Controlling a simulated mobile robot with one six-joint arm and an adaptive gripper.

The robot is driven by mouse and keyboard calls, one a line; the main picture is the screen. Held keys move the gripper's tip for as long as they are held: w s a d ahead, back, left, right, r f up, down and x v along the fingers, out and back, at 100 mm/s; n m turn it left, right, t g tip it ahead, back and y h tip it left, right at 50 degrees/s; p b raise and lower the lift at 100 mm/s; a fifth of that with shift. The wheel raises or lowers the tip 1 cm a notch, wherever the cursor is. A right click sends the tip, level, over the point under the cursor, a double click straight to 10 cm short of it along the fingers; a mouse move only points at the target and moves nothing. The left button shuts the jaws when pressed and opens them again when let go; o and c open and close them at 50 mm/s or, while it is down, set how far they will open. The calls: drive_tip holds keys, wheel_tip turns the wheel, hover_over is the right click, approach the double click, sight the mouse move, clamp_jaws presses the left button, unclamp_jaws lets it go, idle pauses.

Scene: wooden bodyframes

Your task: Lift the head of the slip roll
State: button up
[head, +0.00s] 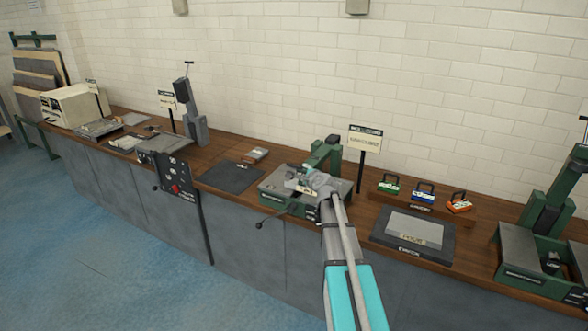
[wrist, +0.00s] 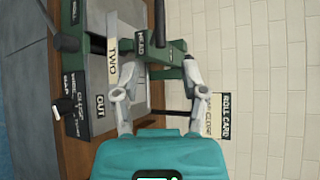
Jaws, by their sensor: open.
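The slip roll is a green and grey bench machine (head: 275,200) in the middle of the head view, with a raised green frame (head: 326,152) at its back. In the wrist view, turned sideways, its green part marked HEAD (wrist: 141,45) lies just beyond my fingertips, beside a pale strip marked TWO (wrist: 112,48). My gripper (wrist: 158,68) is open, its two fingers spread, with green metal showing between and beyond them. I cannot tell whether they touch it. In the head view my gripper (head: 310,183) is over the machine and hides part of its top.
A sign on a post (head: 364,142) stands behind the machine, close to my gripper's right side. A dark mat (head: 230,177) lies to the left. A crank handle (head: 262,224) sticks out in front.

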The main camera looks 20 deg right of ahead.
sight(295, 166)
drive_tip(key=b+x, duration=0.3)
drive_tip(key=x, duration=0.8)
drive_tip(key=shift+w+d+f, duration=0.1)
drive_tip(key=shift+w+f, duration=0.05)
drive_tip(key=shift+w, duration=0.05)
clamp_jaws()
